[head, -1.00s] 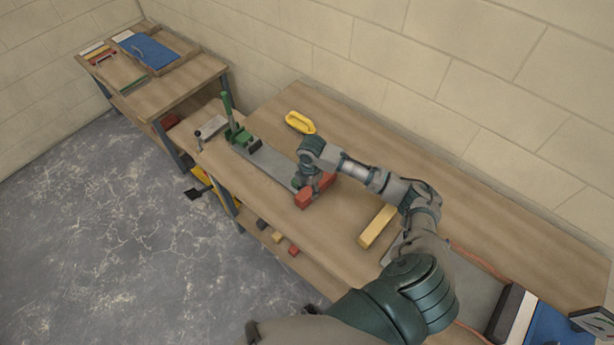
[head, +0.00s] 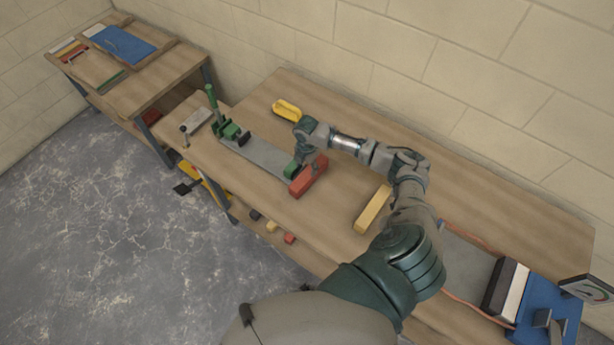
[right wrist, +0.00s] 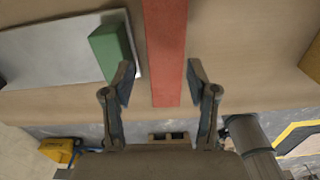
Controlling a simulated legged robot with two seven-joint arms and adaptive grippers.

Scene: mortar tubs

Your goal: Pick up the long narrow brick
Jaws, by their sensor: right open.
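A long narrow red brick (head: 310,177) lies on the workbench, beside the end of a grey metal plate. My right gripper (head: 306,159) is over it, partly hidden by its own wrist in the head view. In the right wrist view the open fingers (right wrist: 160,78) stand on either side of the red brick (right wrist: 165,45), with gaps on both sides; contact is not visible. A small green block (right wrist: 112,50) is close to the left finger, on the plate. A yellow brick (head: 373,208) lies to the right in the head view. My left gripper is not in view.
The grey plate (head: 258,156) runs to a green clamp (head: 230,130). A yellow handled tool (head: 287,110) lies near the wall. A blue device (head: 545,325) stands at the bench's right end. Bare bench top (head: 335,215) lies between the red and yellow bricks.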

